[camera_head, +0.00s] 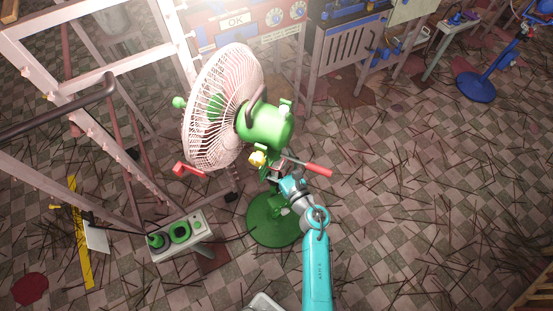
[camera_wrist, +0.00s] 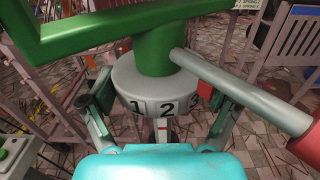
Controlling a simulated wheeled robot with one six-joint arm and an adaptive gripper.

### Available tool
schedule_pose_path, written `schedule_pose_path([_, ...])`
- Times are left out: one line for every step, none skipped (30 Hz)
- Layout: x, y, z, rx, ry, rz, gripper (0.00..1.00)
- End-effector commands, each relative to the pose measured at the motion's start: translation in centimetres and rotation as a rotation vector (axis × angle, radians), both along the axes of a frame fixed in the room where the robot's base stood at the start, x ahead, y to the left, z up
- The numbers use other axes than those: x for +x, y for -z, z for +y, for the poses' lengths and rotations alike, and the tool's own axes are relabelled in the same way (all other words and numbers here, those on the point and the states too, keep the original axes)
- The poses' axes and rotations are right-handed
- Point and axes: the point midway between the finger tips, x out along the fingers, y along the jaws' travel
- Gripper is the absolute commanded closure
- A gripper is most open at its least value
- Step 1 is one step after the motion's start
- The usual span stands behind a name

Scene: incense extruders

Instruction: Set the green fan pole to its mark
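The green fan (camera_head: 265,127), with a pale caged head, stands on a round green base (camera_head: 262,225). Its green pole (camera_wrist: 155,52) rises from a white collar (camera_wrist: 148,80) marked 1, 2 and 3. The 2 faces the wrist camera, roughly above a pale strip with a red line (camera_wrist: 162,129) below the collar. My gripper (camera_wrist: 158,98) has one finger on each side of the collar; whether the pads touch it is unclear. It also shows beside the pole in the head view (camera_head: 285,182). A grey lever with a red grip (camera_head: 319,170) sticks out right and partly hides the right finger.
A control box (camera_head: 197,240) with green buttons stands left of the base, near a pink frame (camera_head: 130,65). A blue stand (camera_head: 476,86) is far right. The right floor is open, strewn with thin sticks.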

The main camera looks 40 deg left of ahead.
Motion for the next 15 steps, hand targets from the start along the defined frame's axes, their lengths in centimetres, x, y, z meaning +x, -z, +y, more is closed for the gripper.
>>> schedule_pose_path([0.0,0.0,0.0,0.0,0.0,0.0,0.57])
schedule_pose_path([0.0,0.0,0.0,0.0,0.0,0.0,0.65])
schedule_pose_path([0.0,0.0,0.0,0.0,0.0,0.0,0.74])
schedule_pose_path([0.0,0.0,0.0,0.0,0.0,0.0,0.74])
schedule_pose_path([0.0,0.0,0.0,0.0,0.0,0.0,0.74])
schedule_pose_path([0.0,0.2,0.0,-0.001,-0.001,0.0,0.74])
schedule_pose_path([0.0,0.4,0.0,-0.001,-0.001,0.0,0.74])
schedule_pose_path([0.0,0.7,0.0,-0.001,-0.002,0.002,0.74])
schedule_pose_path([0.0,1.3,0.1,-0.002,-0.003,0.003,0.74])
schedule_pose_path([0.0,1.8,0.1,-0.002,-0.004,0.004,0.73])
schedule_pose_path([0.0,2.4,0.1,-0.003,-0.004,0.003,0.73])
schedule_pose_path([0.0,3.2,0.1,-0.003,-0.004,0.006,0.73])
schedule_pose_path([0.0,3.8,0.1,-0.003,-0.004,0.006,0.73])
schedule_pose_path([0.0,4.4,0.1,-0.003,-0.003,0.006,0.73])
schedule_pose_path([0.0,5.2,0.1,-0.003,-0.003,0.007,0.73])
